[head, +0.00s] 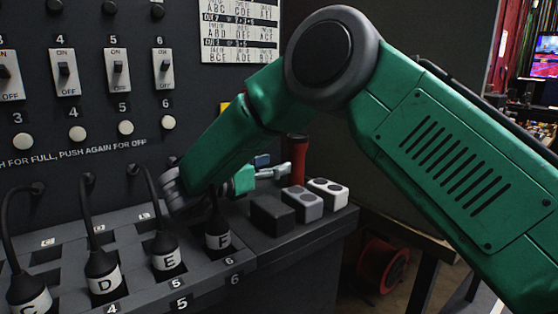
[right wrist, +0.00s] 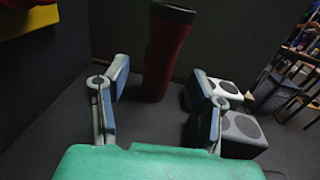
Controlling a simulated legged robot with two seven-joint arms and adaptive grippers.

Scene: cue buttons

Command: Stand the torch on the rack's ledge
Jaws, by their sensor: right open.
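The torch (head: 297,158) is red with a dark top. It stands upright on the dark bench top, and also shows in the right wrist view (right wrist: 166,58). My right gripper (head: 273,167) is open and empty, low over the bench, with its fingers pointing at the torch. In the right wrist view, the torch is ahead of the gap between the fingertips (right wrist: 160,85), apart from both fingers. I cannot make out the rack's ledge for certain; a yellow and red edge (right wrist: 28,22) shows at the upper left. My left gripper is not in view.
Black, grey and white blocks (head: 302,203) sit on the bench near the gripper; the grey one (right wrist: 240,130) is close to the right finger. Labelled cable plugs (head: 217,235) stand in front. A switch panel (head: 90,110) rises behind. A red reel (head: 383,266) is below.

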